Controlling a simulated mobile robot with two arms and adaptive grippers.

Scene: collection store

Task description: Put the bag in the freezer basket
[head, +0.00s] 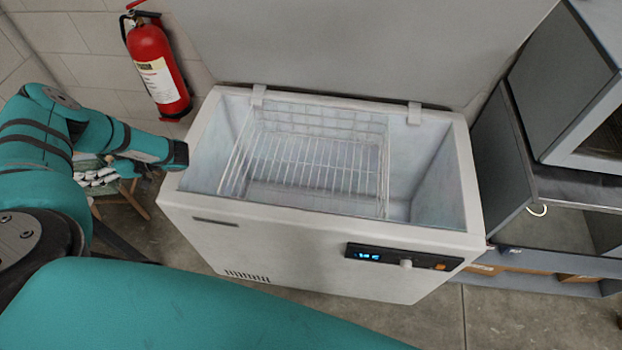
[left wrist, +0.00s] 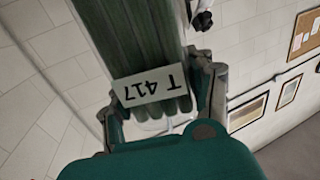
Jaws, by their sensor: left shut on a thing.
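The bag (left wrist: 130,40) has green stripes and a white label reading T 417, upside down in the left wrist view. My left gripper (left wrist: 163,103) is shut on its end, with a finger on each side. In the head view, my left gripper (head: 122,168) is small and partly hidden by my arm, left of the freezer and outside it. The chest freezer (head: 330,245) stands open in the middle. Its white wire basket (head: 315,165) hangs inside and looks empty. My right gripper is not in view.
A red fire extinguisher (head: 157,70) hangs on the wall behind the freezer's left end. The raised lid (head: 360,40) stands behind the opening. A grey shelf unit (head: 495,160) is close on the right. Wooden legs (head: 135,200) show beneath my left gripper.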

